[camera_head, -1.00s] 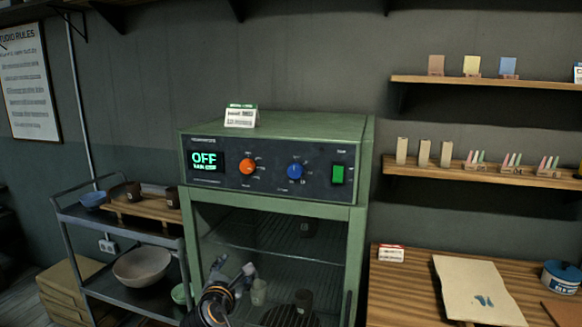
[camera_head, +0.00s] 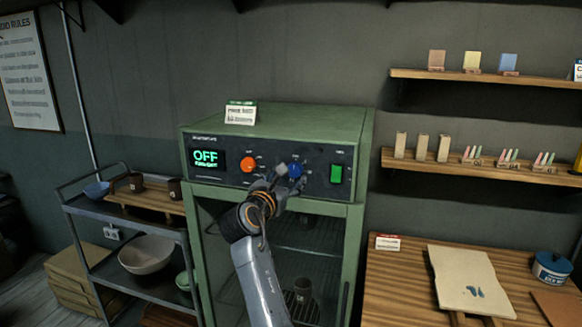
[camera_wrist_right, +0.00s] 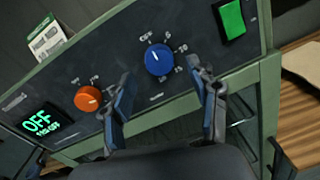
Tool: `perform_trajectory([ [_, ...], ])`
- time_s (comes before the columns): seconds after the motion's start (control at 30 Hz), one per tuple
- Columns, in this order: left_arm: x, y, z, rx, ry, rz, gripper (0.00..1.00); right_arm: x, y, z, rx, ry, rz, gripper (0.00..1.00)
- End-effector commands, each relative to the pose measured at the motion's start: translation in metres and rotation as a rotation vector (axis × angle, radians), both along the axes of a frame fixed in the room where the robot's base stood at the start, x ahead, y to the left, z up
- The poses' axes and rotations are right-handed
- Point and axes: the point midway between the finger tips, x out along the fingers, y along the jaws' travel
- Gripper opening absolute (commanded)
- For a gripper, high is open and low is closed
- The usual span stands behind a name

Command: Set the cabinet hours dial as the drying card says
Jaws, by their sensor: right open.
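The green drying cabinet (camera_head: 350,205) has a dark front panel with a blue dial (camera_head: 295,171) and an orange dial (camera_head: 248,164). In the right wrist view the blue dial (camera_wrist_right: 158,60) has OFF and small numbers around it; its white mark points up-left toward OFF. My right gripper (camera_head: 287,176) is at the panel, open. In the right wrist view its fingers (camera_wrist_right: 160,75) stand either side of the blue dial, apparently apart from it. A white card with a green top (camera_head: 240,115) stands on the cabinet; its text is too small to read. The left gripper is out of view.
A lit display (camera_head: 206,158) reads OFF. A green switch (camera_head: 336,174) is right of the blue dial. A cart with bowls (camera_head: 146,255) stands left. A wooden table (camera_head: 395,290) and wall shelves (camera_head: 455,170) are right.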

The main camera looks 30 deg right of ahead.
Motion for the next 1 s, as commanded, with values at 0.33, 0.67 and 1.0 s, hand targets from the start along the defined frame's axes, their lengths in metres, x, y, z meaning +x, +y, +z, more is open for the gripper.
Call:
perform_trajectory([
  [0.33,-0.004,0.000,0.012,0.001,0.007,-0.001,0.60,0.018,-0.024,0.000,0.001,0.000,0.001,0.60],
  [0.67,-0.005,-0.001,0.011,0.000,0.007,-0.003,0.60,0.018,-0.025,-0.001,0.000,-0.001,0.001,0.42],
  [1.0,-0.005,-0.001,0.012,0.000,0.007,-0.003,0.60,0.018,-0.024,0.000,0.004,-0.004,0.001,0.05],
])
